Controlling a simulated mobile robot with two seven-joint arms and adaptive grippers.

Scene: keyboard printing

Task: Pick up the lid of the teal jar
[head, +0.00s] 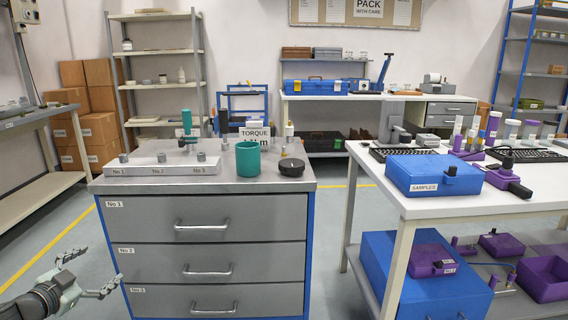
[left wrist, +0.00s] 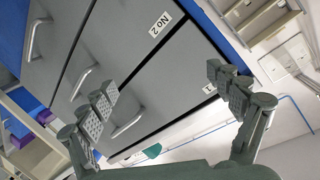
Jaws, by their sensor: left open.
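The teal jar (head: 248,159) stands upright with its top open on the grey drawer cabinet's top. A dark round lid (head: 291,167) with a small knob lies flat just right of it, near the front edge. My left gripper (head: 102,266) is open and empty, low in front of the cabinet's left side, well below and left of the jar and lid. In the left wrist view its spread fingers (left wrist: 162,86) face the drawer fronts, and a teal patch (left wrist: 150,172) shows at the bottom edge. My right gripper is not in view.
The drawer cabinet (head: 213,218) has protruding handles. Its top also holds a white numbered block (head: 160,169) with metal pegs, a teal-handled tool and a TORQUE sign (head: 255,133). A white table (head: 430,205) with a blue SAMPLES box (head: 433,175) stands to the right.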

